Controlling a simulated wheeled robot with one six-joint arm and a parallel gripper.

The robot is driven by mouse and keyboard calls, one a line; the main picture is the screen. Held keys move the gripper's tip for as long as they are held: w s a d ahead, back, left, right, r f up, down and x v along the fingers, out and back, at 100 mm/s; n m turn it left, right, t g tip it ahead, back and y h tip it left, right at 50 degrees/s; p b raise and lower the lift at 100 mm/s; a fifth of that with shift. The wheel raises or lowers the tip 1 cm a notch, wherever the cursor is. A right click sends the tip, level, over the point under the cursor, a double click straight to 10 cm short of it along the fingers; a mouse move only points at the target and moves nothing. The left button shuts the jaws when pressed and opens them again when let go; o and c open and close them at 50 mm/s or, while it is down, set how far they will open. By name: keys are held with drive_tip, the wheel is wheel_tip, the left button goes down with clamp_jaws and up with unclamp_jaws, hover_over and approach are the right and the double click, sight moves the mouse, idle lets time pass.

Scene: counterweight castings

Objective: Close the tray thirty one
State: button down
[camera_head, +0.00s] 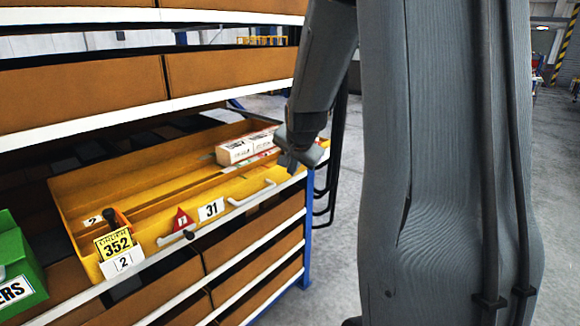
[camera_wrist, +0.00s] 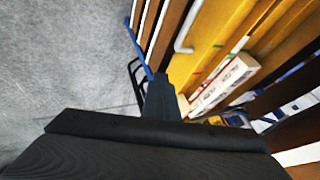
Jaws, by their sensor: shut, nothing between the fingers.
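The yellow tray thirty one (camera_head: 158,232) stands open in the rack, with its inside showing. Its front carries a white "31" label (camera_head: 211,209), a red triangle tag (camera_head: 181,221) and a pale bar handle (camera_head: 252,193). The tray also shows at upper right in the wrist view (camera_wrist: 216,42), with a handle (camera_wrist: 182,36). My gripper (camera_head: 291,163) is shut and empty at the tray's right end, near the front edge. I cannot tell whether it touches the tray. In the wrist view, the gripper (camera_wrist: 160,92) shows dark against the floor and rack.
White and red boxes (camera_head: 247,146) lie in the tray's far right part. Yellow "352" (camera_head: 117,244) and white "2" cards are at its left front corner. A green bin (camera_head: 18,262) stands at left. Brown drawers fill the rack above and below. Grey floor lies open at right.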

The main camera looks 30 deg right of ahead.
drive_tip(key=b, duration=0.1)
approach(279, 182)
wheel_tip(279, 182, down, 3)
drive_tip(key=s+d, duration=0.2)
drive_tip(key=shift+w+a+f+b, duration=0.15)
drive_tip(key=shift+w+b, duration=0.3)
drive_tip(key=shift+w, duration=0.3)
drive_tip(key=shift+w+a+f+b, duration=0.1)
drive_tip(key=shift+w+a+b, duration=0.1)
drive_tip(key=shift+w+b, duration=0.4)
drive_tip(key=shift+w+a+f+b, duration=0.15)
drive_tip(key=shift+w+b, duration=0.15)
drive_tip(key=shift+w, duration=0.55)
drive_tip(key=shift+r, duration=0.1)
